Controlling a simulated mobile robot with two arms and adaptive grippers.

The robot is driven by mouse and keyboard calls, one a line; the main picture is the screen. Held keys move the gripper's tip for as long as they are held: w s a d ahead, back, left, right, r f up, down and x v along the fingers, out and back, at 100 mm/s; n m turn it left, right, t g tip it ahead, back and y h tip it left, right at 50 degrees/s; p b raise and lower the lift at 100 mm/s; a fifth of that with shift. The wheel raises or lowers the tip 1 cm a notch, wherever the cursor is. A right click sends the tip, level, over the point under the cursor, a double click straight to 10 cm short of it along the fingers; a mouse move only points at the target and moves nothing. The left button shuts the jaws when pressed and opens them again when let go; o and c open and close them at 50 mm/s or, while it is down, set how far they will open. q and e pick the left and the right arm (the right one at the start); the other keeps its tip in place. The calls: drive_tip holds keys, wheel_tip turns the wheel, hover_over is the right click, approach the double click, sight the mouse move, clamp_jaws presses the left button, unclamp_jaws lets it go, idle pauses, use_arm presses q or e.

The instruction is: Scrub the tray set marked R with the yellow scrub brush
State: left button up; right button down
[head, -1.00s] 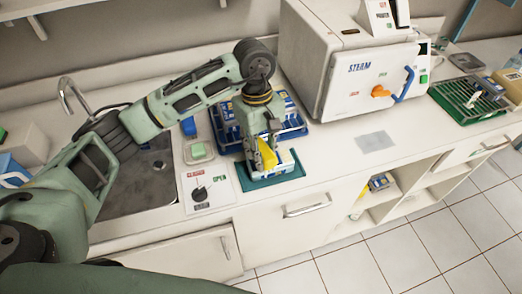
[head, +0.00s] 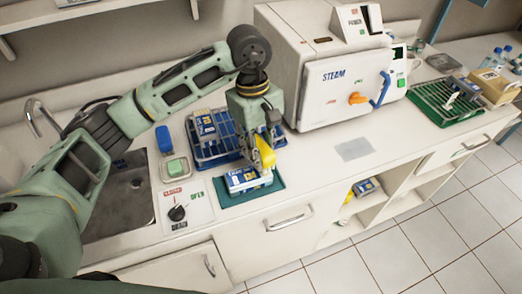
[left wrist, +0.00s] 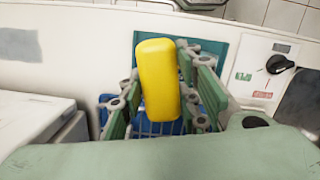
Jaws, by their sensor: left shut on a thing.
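My left gripper (head: 258,148) is shut on the yellow scrub brush (head: 266,154), which points down. In the left wrist view the brush (left wrist: 158,82) sits between the fingers. A blue and white tray set (head: 246,180) lies on a teal mat (head: 230,198) at the counter's front, just below the brush. I cannot tell whether the brush touches it. Another tray set (head: 204,126) stands in a blue rack (head: 228,158) behind, and one more (head: 366,186) lies on the shelf below. Their letters are too small to read. My right gripper is not in view.
A white steam sterilizer (head: 330,95) stands to the right of the arm. A sink (head: 125,195), a green soap-like block (head: 176,167) and a drain knob panel (head: 182,210) are at left. A green rack (head: 440,108) is far right. The counter around the grey patch (head: 354,149) is clear.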

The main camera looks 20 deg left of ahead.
use_arm(q)
drive_tip(key=shift+w+d+r+p, duration=0.1)
drive_tip(key=shift+r+p, duration=0.15)
drive_tip(key=shift+r, duration=0.4)
drive_tip(key=shift+w+d+r+p, duration=0.1)
drive_tip(key=shift+r+p, duration=0.1)
drive_tip(key=shift+r, duration=0.4)
drive_tip(key=shift+a+r, duration=0.15)
drive_tip(key=shift+r, duration=0.45)
